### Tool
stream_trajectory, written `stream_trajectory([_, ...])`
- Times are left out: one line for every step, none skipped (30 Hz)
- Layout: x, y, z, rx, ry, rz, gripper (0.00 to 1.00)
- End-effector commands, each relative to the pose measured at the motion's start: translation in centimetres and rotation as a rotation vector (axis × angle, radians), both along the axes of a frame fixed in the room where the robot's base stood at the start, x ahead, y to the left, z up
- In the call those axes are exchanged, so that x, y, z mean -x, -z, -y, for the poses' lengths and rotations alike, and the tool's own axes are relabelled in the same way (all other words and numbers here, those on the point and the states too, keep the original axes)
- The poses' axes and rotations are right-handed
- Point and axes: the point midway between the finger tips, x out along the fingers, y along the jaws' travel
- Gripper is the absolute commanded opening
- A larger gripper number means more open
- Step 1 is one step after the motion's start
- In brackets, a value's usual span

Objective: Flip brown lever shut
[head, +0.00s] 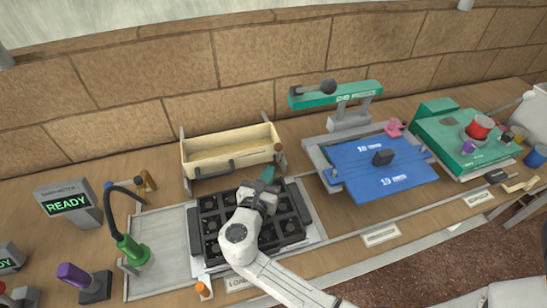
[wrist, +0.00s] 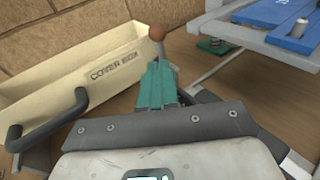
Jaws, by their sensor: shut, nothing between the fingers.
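The brown lever is a round brown knob (head: 279,147) on a grey stalk at the right end of the cream cover box. The stalk stands roughly upright. The knob also shows in the wrist view (wrist: 157,32), just beyond my fingertips. My gripper (head: 268,174) is shut and empty, with its teal fingers pointing toward the lever. In the wrist view the closed fingers (wrist: 160,75) overlap the lower stalk. I cannot tell whether they touch it. The lever's base is hidden behind the fingers.
The cream cover box (head: 229,148) with a dark handle stands behind the black gridded plate (head: 205,226), which lies below my arm. A press with a blue board (head: 400,178) stands to the right. A green capped post (head: 131,249) with a black hose stands left.

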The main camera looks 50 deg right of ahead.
Motion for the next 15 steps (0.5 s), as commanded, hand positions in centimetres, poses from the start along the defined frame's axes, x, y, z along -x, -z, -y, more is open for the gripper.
stream_trajectory([-0.3,0.0,1.0,0.0,0.004,0.0,0.0])
stream_trajectory([-0.5,0.1,1.4,-0.001,0.003,0.0,0.0])
stream_trajectory([-0.8,-0.3,2.0,-0.001,0.003,0.002,0.0])
stream_trajectory([-0.9,-0.4,2.4,-0.002,0.004,0.002,0.0])
stream_trajectory([-1.1,-0.4,2.8,-0.002,0.003,0.001,0.0])
stream_trajectory([-1.3,-0.5,3.2,-0.002,0.002,0.001,0.0])
stream_trajectory([-1.4,-0.5,3.5,-0.002,0.002,0.001,0.0])
stream_trajectory([-1.5,-0.6,3.8,-0.002,0.002,0.001,0.0])
stream_trajectory([-1.7,-0.6,4.0,-0.001,0.001,0.002,0.0])
stream_trajectory([-1.7,-0.7,4.2,-0.001,0.001,0.002,0.0])
stream_trajectory([-1.8,-0.7,4.4,-0.001,0.001,0.002,0.0])
stream_trajectory([-1.8,-0.6,4.5,0.0,0.001,0.001,0.0])
stream_trajectory([-1.9,-0.6,4.6,0.0,0.001,0.001,0.0])
stream_trajectory([-1.9,-0.6,4.6,0.0,0.0,0.001,0.0])
stream_trajectory([-1.9,-0.6,4.7,-0.001,0.0,0.001,0.0])
